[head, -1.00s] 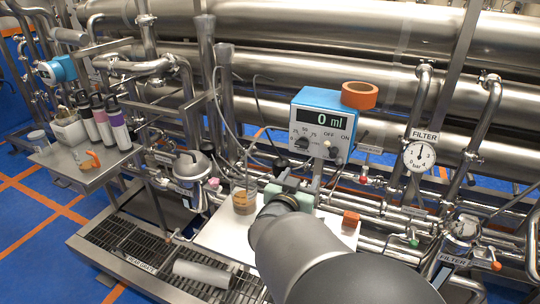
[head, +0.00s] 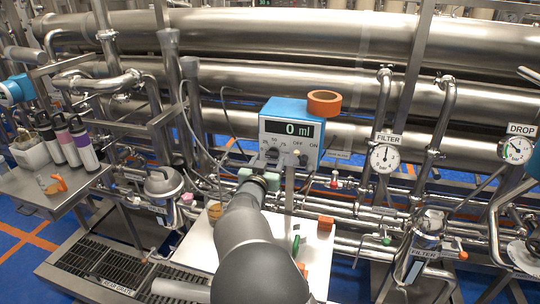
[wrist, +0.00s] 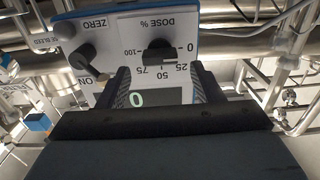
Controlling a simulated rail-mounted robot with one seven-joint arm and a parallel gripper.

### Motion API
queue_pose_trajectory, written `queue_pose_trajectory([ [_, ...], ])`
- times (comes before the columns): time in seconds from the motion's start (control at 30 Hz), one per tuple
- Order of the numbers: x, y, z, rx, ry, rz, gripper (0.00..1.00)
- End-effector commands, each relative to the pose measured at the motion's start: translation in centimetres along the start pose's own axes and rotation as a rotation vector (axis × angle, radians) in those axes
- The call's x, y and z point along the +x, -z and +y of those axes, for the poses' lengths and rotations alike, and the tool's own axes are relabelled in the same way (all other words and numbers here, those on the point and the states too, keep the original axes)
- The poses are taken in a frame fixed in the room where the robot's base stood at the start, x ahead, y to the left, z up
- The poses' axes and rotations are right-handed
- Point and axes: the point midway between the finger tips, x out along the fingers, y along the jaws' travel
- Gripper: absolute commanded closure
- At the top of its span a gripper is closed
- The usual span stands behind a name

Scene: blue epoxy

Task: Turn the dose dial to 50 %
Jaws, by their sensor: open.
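The dosing box (head: 292,130) is blue with a white front, and its display reads 0 ml. The black dose dial (head: 272,153) sits low on the left of that front. In the wrist view the panel appears upside down, with the dose dial (wrist: 159,51) beside a scale from 0 to 100. Which mark the dial points at is hard to tell. My gripper (wrist: 160,72) is open and empty, its fingers to either side of the dial's scale and just short of the knob in the picture. In the head view my gripper (head: 260,177) is just below the dial; its fingertips are hard to make out.
Orange tape (head: 324,103) lies on the box. A white board (head: 200,245) is below my arm. Pipes and a filter gauge (head: 384,158) stand right.

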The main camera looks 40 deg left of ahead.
Motion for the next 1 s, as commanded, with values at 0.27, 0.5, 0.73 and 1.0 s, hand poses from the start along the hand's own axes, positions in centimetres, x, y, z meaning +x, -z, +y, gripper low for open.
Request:
queue_pose_trajectory([
  [0.27,2.5,0.0,0.0,0.001,0.000,-0.001,0.40],
  [0.5,2.6,0.0,0.0,0.002,0.000,-0.001,0.40],
  [0.73,2.6,0.0,0.0,0.001,0.000,-0.001,0.85],
  [1.0,2.6,-0.1,0.0,0.020,-0.001,-0.001,0.85],
])
